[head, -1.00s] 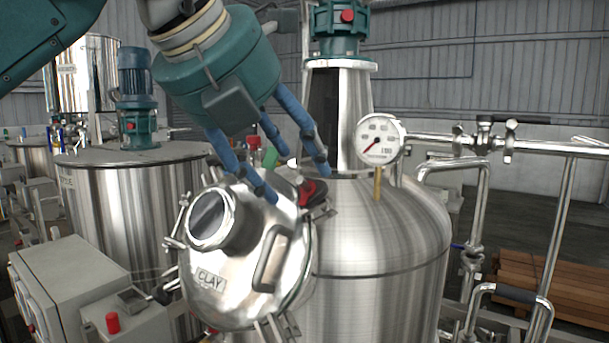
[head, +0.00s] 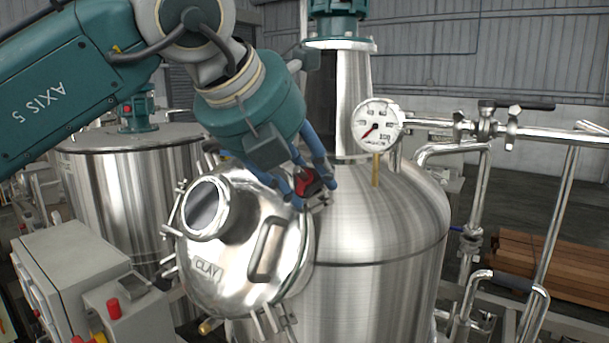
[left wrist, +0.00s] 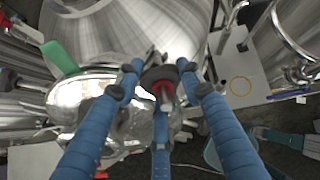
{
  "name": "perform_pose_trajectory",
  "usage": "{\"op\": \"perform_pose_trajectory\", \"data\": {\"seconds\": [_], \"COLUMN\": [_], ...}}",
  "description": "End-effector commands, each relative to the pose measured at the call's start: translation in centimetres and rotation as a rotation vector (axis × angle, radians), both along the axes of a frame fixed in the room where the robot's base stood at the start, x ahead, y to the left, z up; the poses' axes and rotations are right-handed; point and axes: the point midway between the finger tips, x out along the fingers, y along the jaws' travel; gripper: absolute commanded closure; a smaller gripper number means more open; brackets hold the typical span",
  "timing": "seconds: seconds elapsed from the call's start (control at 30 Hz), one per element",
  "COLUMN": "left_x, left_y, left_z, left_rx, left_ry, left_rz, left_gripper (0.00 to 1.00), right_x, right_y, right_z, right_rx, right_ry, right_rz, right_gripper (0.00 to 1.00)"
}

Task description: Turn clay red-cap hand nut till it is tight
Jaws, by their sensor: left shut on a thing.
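The clay hatch (head: 225,255) is a round polished lid labelled CLAY, with a sight glass and a bar handle, on the side of the big steel tank (head: 385,225). The red-cap hand nut (head: 307,183) is at the lid's upper right edge. My left gripper (head: 308,190) comes down from the upper left with its blue fingers closed around the nut, partly hiding it. In the left wrist view the nut's red cap and dark body (left wrist: 162,88) sit between the three fingers. My right gripper is in neither view.
A pressure gauge (head: 378,125) and pipework (head: 480,130) stand right of the nut. A grey control box (head: 75,275) with a red button is at the lower left. Stacked timber (head: 535,265) lies on the floor at right.

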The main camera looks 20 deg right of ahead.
Motion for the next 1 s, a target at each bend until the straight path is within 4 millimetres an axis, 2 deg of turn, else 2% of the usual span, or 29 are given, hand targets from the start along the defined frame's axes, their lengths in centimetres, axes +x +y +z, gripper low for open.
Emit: {"op": "perform_pose_trajectory", "data": {"seconds": [0.33,0.63,0.67,0.73,0.77,1.0], "left_x": [0.0,0.1,0.1,0.1,0.1,0.0], "left_y": [0.0,0.0,0.0,0.0,0.0,0.0], "left_z": [0.3,0.6,0.6,0.5,0.5,0.3], "left_rx": [0.132,0.143,0.143,0.143,0.143,0.145], "left_ry": [-0.148,-0.163,-0.164,-0.163,-0.162,-0.159], "left_rz": [-0.141,-0.153,-0.153,-0.153,-0.154,-0.155], "left_gripper": [0.90,0.90,0.62,0.48,0.45,0.45], "right_x": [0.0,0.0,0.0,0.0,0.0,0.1], "right_y": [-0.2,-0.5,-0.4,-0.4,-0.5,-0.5], "right_z": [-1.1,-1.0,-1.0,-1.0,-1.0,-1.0], "right_rx": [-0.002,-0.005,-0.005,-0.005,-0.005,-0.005], "right_ry": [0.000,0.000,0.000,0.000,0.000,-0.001], "right_rz": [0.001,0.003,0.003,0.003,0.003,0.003], "right_gripper": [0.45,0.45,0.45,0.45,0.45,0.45]}}
